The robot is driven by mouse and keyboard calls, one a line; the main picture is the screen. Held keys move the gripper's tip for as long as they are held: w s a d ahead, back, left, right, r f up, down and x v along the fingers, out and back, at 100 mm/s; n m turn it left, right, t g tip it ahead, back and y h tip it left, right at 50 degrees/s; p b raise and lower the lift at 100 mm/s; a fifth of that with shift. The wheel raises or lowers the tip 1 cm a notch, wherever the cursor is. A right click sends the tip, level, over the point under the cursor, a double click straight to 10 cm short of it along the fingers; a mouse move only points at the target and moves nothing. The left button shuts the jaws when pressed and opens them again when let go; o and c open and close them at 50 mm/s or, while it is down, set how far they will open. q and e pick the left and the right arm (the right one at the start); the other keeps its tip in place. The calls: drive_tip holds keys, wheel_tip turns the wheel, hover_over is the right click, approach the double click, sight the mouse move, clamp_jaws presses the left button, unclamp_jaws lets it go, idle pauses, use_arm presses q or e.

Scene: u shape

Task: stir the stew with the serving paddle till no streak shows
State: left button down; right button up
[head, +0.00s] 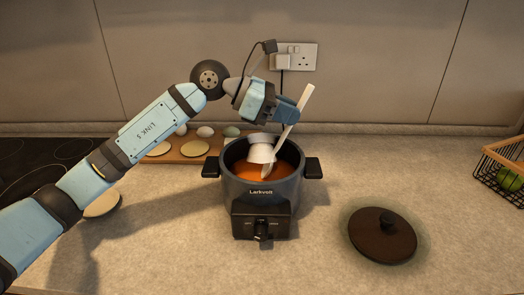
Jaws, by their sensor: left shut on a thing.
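The slow cooker (262,192), a dark grey pot with black side handles and a front dial, stands open in the middle of the counter. Orange stew (287,168) shows inside it. My left gripper (287,111) is above the pot, shut on the upper handle of the white serving paddle (307,97). The paddle slants down to the left and its lower end is in the stew. A white cup-like thing (262,150) shows over the stew beside the paddle and hides part of the surface. I cannot make out any clear streak. My right gripper is out of view.
The dark round lid (382,235) lies on the counter to the right. A wooden board (178,152) with eggs and pale discs is behind left. A black hob (35,165) is far left. A wire basket (500,172) stands at the right edge.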

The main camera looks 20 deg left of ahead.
sight(302, 94)
use_arm(q)
drive_tip(key=shift+w+d+r+p, duration=0.1)
drive_tip(key=shift+d+r+p, duration=0.15)
drive_tip(key=shift+r, duration=0.35)
drive_tip(key=shift+d+r+p, duration=0.15)
drive_tip(key=shift+r+p, duration=0.2)
drive_tip(key=shift+r, duration=0.2)
drive_tip(key=shift+w+d+r+p, duration=0.1)
drive_tip(key=shift+d+r+p, duration=0.15)
drive_tip(key=shift+r, duration=0.2)
drive_tip(key=shift+w+d+r+p, duration=0.1)
drive_tip(key=shift+r+p, duration=0.15)
drive_tip(key=shift+r, duration=0.2)
drive_tip(key=shift+d+r+p, duration=0.3)
drive_tip(key=shift+r+p, duration=0.1)
drive_tip(key=shift+r, duration=0.2)
drive_tip(key=shift+d+r+p, duration=0.25)
drive_tip(key=shift+r+p, duration=0.1)
drive_tip(key=shift+r, duration=0.25)
drive_tip(key=shift+w+d+r, duration=0.1)
drive_tip(key=shift+r, duration=0.15)
drive_tip(key=shift+d+r, duration=0.1)
drive_tip(key=shift+r, duration=0.05)
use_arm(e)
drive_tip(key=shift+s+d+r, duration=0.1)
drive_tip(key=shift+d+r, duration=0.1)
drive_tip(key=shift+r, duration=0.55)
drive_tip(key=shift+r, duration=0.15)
